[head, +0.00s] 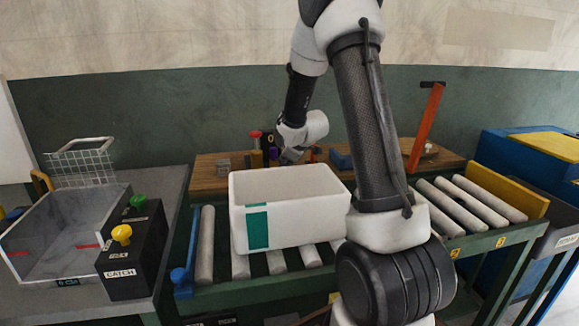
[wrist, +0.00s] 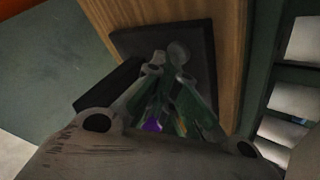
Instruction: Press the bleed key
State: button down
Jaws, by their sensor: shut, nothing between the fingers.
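My gripper (head: 291,156) is over the wooden shelf behind the white foam box, pointing down. In the wrist view its fingers (wrist: 167,103) are shut and empty, above a dark panel (wrist: 198,42) on the wood. A small purple part (wrist: 152,125) shows beside the fingers, mostly covered by them; a purple part also shows in the head view (head: 273,154) just left of the gripper. I cannot read any label there, so I cannot tell which part is the bleed key. Contact between fingertips and panel cannot be told.
The white box (head: 300,222) stands on the rollers in front of the shelf (head: 208,174). A red-topped part (head: 255,134) stands left of my gripper. An orange lever (head: 425,125) rises at right. A black box labelled CATCH (head: 133,262) has yellow and green knobs.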

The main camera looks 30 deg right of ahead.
jog(key=shift+r, duration=0.95)
jog(key=shift+r, duration=0.1)
jog(key=shift+r, duration=2.4)
